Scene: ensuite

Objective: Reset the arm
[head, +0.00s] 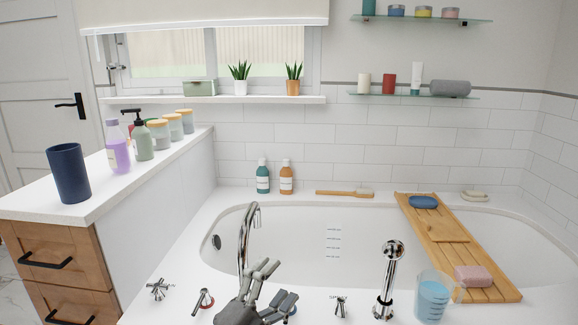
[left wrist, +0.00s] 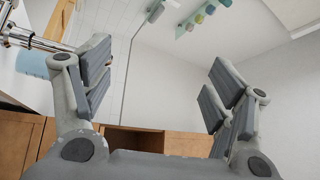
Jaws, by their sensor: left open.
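My left gripper (head: 276,284) is at the bottom middle of the head view, in front of the bathtub (head: 300,250) and its tall chrome spout (head: 243,238). Only the hand and fingers show there; little of the arm is visible. In the left wrist view, the grey fingers of this gripper (left wrist: 160,85) stand wide apart with nothing between them. The gripper is open and empty. My right gripper is in neither view.
A chrome hand shower (head: 391,270), tap handles (head: 341,306) and a jug of blue liquid (head: 432,299) stand on the near tub rim. A wooden bath tray (head: 445,235) spans the tub at right. A wooden cabinet (head: 70,260) with bottles on top is at left.

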